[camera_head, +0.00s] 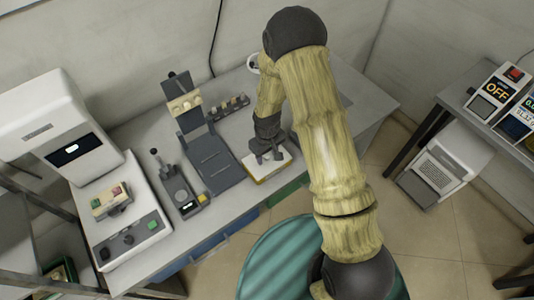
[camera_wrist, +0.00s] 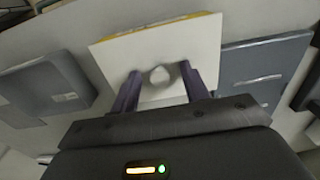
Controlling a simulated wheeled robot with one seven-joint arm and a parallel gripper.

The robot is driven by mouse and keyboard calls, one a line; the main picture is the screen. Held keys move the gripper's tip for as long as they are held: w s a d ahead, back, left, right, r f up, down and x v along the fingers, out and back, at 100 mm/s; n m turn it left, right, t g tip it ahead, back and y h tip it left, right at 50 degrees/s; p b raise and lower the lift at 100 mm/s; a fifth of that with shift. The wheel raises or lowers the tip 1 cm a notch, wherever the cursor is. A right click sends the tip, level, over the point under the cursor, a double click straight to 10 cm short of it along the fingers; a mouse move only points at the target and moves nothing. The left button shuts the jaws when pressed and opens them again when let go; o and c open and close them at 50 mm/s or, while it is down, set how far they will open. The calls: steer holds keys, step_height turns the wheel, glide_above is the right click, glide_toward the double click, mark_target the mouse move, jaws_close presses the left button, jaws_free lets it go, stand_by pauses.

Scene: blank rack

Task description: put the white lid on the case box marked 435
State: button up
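A flat white lid (camera_head: 276,165) with a round knob lies on the bench; it also shows in the wrist view (camera_wrist: 113,57). A yellow edge shows along one side of it, and I cannot tell whether that belongs to the lid or to something under it. My gripper (camera_head: 265,156) is down over the lid. In the wrist view its two dark fingers (camera_wrist: 160,86) stand on either side of the pale knob (camera_wrist: 160,76), with a gap on each side. The gripper is open. I can read no 435 marking in either view, so I cannot pick out the case box.
A dark grey hinged device (camera_head: 213,157) stands just left of the lid. A small lever device (camera_head: 180,190) and a large white machine (camera_head: 130,225) stand further left. A rack of small vials (camera_head: 229,107) is behind.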

mark_target(267, 156)
step_height(267, 156, up, 17)
steer(key=b, duration=0.2)
steer(key=shift+r, duration=0.2)
stand_by(0.5)
stand_by(0.8)
steer(key=s+d+r+m+t, duration=0.1)
steer(key=s+d+r+m, duration=0.1)
steer(key=s+d, duration=0.4)
steer(key=s+d+r+m+t, duration=0.1)
steer(key=s+d+r+m, duration=0.2)
steer(key=s+d, duration=0.3)
steer(key=shift+s+d+m+t, duration=0.2)
steer(key=shift+d+m+t, duration=0.1)
steer(key=shift+d+m, duration=0.55)
